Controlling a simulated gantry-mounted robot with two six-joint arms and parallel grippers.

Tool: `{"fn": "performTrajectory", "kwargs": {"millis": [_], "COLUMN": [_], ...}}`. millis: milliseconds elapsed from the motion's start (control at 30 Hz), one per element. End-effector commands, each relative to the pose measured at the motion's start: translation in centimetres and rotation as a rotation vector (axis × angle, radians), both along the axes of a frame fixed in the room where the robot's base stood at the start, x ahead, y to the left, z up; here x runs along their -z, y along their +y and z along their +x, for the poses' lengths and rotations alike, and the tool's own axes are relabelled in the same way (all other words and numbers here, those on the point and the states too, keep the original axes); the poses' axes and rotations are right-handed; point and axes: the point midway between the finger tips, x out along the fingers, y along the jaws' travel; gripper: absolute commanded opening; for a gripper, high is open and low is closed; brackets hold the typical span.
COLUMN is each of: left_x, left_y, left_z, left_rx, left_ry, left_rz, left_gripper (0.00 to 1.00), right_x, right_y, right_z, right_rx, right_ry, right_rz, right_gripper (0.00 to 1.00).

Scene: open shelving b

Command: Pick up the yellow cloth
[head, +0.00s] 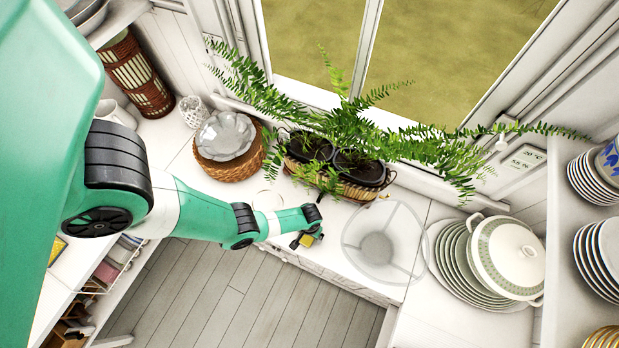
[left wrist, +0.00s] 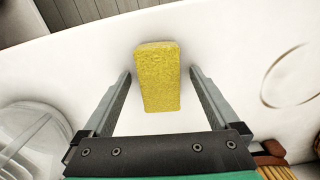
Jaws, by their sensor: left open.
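The yellow cloth (left wrist: 158,78) looks like a thick, rough-textured yellow block on the white counter. In the left wrist view it lies between the two fingers of my left gripper (left wrist: 160,71), with a visible gap on each side. The fingers are open and do not appear to touch it. In the head view my left gripper (head: 306,240) is low over the counter's front edge, and only a small yellow part of the cloth (head: 308,243) shows beside it. My right gripper is not in view.
A clear glass dish (head: 384,246) stands just right of the gripper on the white counter. A potted fern (head: 340,180) stands behind it. A wicker basket (head: 228,170) is at the back left. Stacked plates (head: 462,262) and a lidded tureen (head: 505,255) are at the right.

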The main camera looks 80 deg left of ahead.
Motion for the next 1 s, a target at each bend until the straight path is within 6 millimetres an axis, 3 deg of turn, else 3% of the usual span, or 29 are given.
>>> {"fn": "performTrajectory", "kwargs": {"millis": [200, 233, 700, 1000], "left_x": [0.08, 0.07, 0.08, -0.14], "left_y": [0.01, 0.01, 0.01, 0.01], "left_z": [0.02, 0.02, 0.02, 0.03], "left_rx": [0.000, 0.000, 0.000, 0.000], "left_ry": [-0.001, -0.001, -0.001, -0.001], "left_rz": [0.001, 0.001, 0.001, 0.001], "left_gripper": [0.95, 0.91, 0.07, 0.04], "right_x": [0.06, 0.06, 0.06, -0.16], "right_y": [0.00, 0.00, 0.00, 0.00], "right_z": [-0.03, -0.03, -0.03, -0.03], "right_rx": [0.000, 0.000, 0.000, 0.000], "right_ry": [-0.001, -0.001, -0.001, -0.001], "right_rz": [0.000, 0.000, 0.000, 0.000], "right_gripper": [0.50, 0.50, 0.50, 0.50]}}
